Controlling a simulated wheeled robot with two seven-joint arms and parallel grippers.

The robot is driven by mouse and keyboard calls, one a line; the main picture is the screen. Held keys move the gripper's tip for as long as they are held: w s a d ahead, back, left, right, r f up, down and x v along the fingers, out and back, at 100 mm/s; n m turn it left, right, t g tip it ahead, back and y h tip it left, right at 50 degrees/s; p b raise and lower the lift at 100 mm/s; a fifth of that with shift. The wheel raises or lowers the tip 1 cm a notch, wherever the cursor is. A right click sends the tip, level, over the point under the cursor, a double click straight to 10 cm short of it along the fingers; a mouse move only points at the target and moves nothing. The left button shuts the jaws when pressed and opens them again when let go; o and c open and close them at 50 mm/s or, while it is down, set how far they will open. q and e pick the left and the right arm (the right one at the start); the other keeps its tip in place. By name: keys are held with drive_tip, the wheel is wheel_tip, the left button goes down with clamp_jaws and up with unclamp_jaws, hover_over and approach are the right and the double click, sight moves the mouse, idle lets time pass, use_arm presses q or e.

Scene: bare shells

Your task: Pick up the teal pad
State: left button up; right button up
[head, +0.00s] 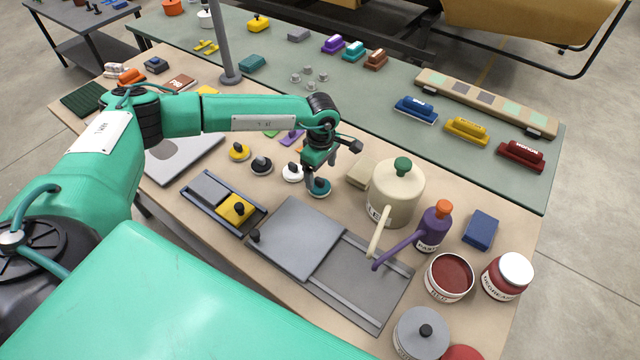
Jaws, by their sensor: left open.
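The teal pad (319,190) is a small round disc on the tan bench top, at the right end of a row of similar round pads with knobs. My left gripper (320,174) points down right above it, with its fingers spread. The fingers partly hide the pad's top and knob, and I cannot tell whether they touch it. My right gripper is not in view.
White (292,173), black (261,166) and yellow (239,152) round pads sit to the left. A cream watering can (398,190) and a tan block (361,174) stand close on the right. A grey plate (293,237) lies in front. A grey post (224,40) rises behind.

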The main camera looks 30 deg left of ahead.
sight(320, 179)
use_arm(q)
wheel_tip(320, 179, down, 4)
drive_tip(key=shift+s+a+p, duration=0.1)
drive_tip(key=shift+a+p, duration=0.05)
drive_tip(key=shift+p, duration=0.9)
drive_tip(key=shift+f, duration=0.25)
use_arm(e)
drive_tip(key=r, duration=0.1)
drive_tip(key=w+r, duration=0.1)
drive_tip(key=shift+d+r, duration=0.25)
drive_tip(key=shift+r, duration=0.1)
use_arm(q)
drive_tip(key=shift+c, duration=0.9)
drive_tip(key=c, duration=0.9)
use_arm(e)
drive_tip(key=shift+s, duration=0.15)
